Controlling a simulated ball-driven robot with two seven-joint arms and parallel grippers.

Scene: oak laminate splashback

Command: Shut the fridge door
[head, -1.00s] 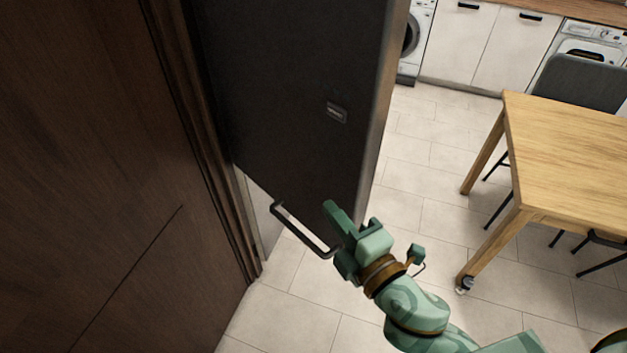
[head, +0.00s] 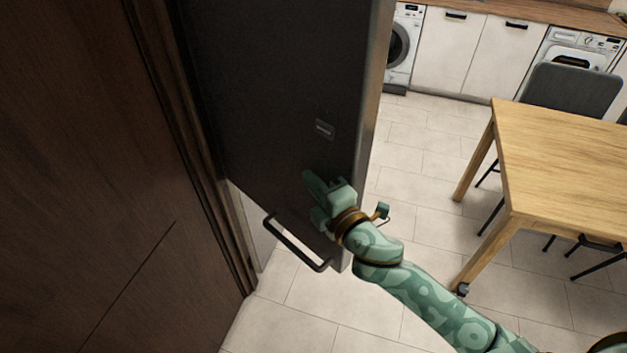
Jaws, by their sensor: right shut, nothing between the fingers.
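The fridge door (head: 270,90) is a tall dark panel with a lighter right edge, standing open at an angle to the dark wood panelling. A small label plate (head: 324,129) is on its face. A dark bar handle (head: 292,244) sticks out at its lower end. My right gripper (head: 314,191), green, is shut and empty in front of the door's lower right face, above the handle. I cannot tell whether its fingertips touch the door. My left gripper is out of view.
Dark wood panelling (head: 90,180) fills the left side. A wooden table (head: 570,170) with a grey chair (head: 572,92) stands at the right. White cabinets (head: 480,55) and a washing machine (head: 400,45) are at the back. Tiled floor (head: 420,160) is clear between door and table.

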